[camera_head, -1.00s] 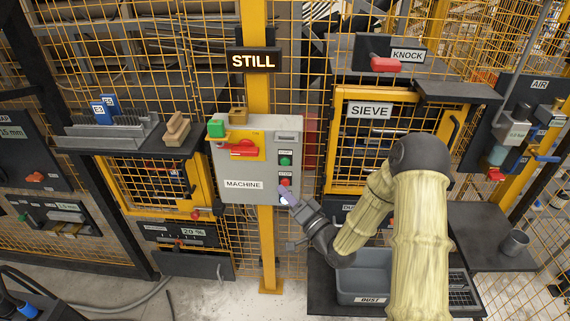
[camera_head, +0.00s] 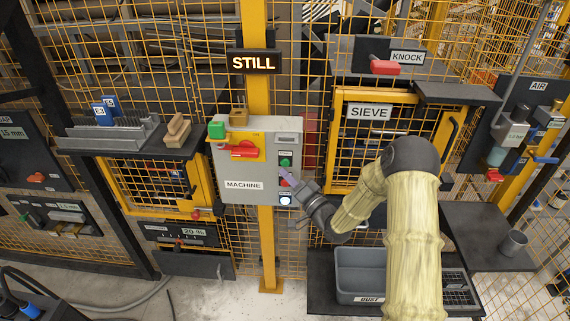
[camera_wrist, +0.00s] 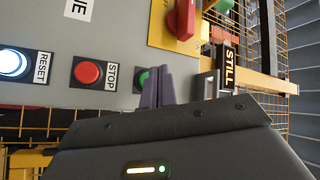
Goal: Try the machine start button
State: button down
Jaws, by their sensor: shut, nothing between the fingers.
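The grey machine box (camera_head: 228,170) carries a column of buttons. The green start button (camera_head: 285,161) is near the top of the column; in the wrist view the start button (camera_wrist: 142,77) is partly hidden behind my fingers. Below it are the red stop button (camera_wrist: 87,73) and the lit white reset button (camera_head: 285,200), which also shows in the wrist view (camera_wrist: 12,63). My gripper (camera_head: 287,177) is shut and empty, its tips in front of the panel just below the start button. I cannot tell whether they touch the panel. The sign (camera_head: 254,61) reads STILL.
A red rotary handle (camera_head: 243,150) sits on a yellow plate left of the buttons. A brass padlock (camera_head: 238,115) and green block (camera_head: 216,130) are at the box's top. Yellow mesh fence (camera_head: 300,240) surrounds it. A grey dust bin (camera_head: 360,268) stands below my arm.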

aim_at(281, 162)
jog(key=shift+w, duration=0.7)
jog(key=shift+w, duration=0.1)
dwell(1.5)
jog(key=shift+w+b, duration=0.3)
jog(key=shift+w+d, duration=0.1)
jog(key=shift+w, duration=0.3)
dwell(0.8)
jog(key=shift+s, duration=0.85)
jog(key=shift+s, duration=0.1)
jog(key=s+b, duration=0.1)
jog(key=s, duration=0.3)
jog(key=shift+s, duration=0.4)
